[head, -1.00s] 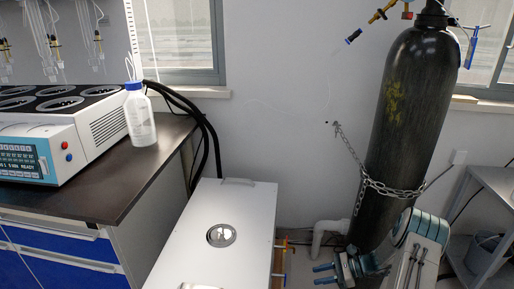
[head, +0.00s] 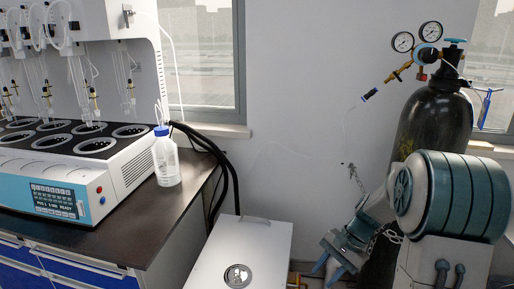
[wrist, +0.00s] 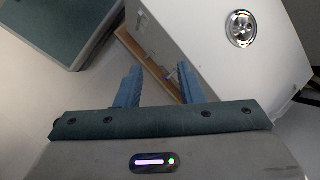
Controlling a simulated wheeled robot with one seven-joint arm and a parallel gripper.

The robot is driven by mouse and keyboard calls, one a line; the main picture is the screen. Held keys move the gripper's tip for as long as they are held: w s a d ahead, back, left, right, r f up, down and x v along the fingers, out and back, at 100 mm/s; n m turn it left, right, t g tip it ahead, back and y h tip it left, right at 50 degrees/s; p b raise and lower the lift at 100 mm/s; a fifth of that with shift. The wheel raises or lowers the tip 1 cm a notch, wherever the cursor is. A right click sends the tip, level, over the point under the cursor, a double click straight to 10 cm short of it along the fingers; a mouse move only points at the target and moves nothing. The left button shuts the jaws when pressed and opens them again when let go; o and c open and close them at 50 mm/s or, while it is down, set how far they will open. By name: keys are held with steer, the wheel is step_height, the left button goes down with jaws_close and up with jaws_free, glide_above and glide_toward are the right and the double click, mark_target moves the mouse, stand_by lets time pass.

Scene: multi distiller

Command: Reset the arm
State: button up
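My gripper (wrist: 160,88) shows in the wrist view with its two blue fingers spread apart and nothing between them. In the head view my gripper (head: 330,262) is at the lower right of the middle, beside the white cabinet and in front of the wall. My arm's large teal and grey joint fills the lower right of the head view and hides part of the gas cylinder.
A white cabinet (head: 205,262) with a round metal fitting stands below. It also shows in the wrist view (wrist: 205,40). The multi distiller (head: 112,185) and a wash bottle (head: 166,160) stand on the dark bench (head: 120,222). A black gas cylinder (head: 432,125) stands behind my arm.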

steer(key=s+a+r+n+t+h+p, duration=0.1)
steer(key=s+r+n+p, duration=0.3)
steer(key=r, duration=0.7)
steer(key=s+a+r+n+t+h+p, duration=0.2)
steer(key=s+r+p, duration=0.5)
steer(key=s+r, duration=0.5)
steer(key=n+t+h, duration=0.1)
steer(key=n+h, duration=0.1)
steer(key=n, duration=0.1)
steer(key=shift+s+r+h+p, duration=0.2)
steer(key=shift+s+h+p, duration=0.1)
steer(key=shift+s+p, duration=0.1)
steer(key=shift+s+a, duration=0.1)
steer(key=shift+a, duration=0.1)
